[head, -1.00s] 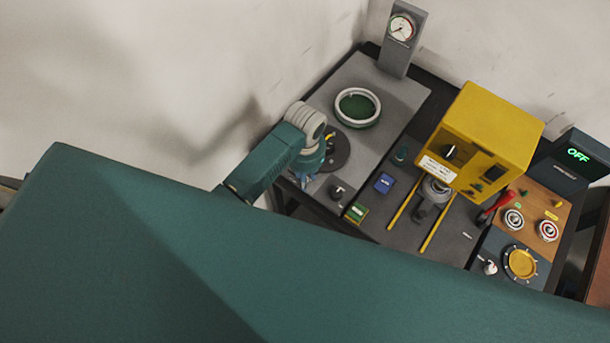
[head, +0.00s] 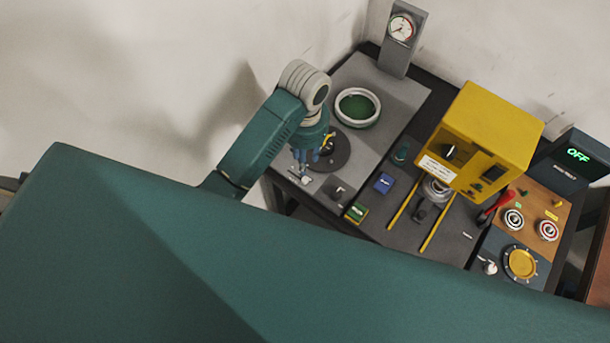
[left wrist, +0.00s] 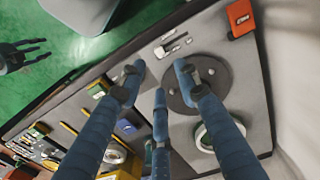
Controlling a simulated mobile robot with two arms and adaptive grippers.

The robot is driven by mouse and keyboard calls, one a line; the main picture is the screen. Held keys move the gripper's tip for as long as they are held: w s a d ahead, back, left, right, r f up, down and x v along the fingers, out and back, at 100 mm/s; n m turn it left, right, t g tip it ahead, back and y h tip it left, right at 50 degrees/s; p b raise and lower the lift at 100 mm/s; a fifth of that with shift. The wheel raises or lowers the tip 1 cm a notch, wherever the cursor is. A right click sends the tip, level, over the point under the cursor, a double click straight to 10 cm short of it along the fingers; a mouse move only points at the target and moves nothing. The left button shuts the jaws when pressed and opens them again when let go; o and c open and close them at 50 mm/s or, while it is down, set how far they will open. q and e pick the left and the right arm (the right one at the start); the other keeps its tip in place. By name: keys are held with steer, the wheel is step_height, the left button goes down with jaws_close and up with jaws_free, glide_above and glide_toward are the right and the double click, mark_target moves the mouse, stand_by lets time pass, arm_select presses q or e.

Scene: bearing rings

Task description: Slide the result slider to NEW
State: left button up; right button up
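The likely result slider, a small pale slotted fitting (head: 306,179), sits near the front-left edge of the grey panel in the head view. In the left wrist view it shows as a light strip with a small knob (left wrist: 173,46); its lettering is too small to read. My left gripper (head: 307,168) is above the panel beside this fitting, its blue fingers pointing down. In the left wrist view its fingers (left wrist: 159,82) are spread and hold nothing. A dark hand, apparently my right gripper (left wrist: 30,54), shows at the left over the green floor with its fingers apart.
A dark round plate (head: 334,151) and a white ring with a green centre (head: 357,107) lie close by. A black knob (head: 337,191), a green-and-yellow block (head: 356,213) and a yellow machine (head: 497,120) stand to the right. My teal body covers the lower head view.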

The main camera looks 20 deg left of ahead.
arm_select(q)
steer(key=shift+r, duration=0.4)
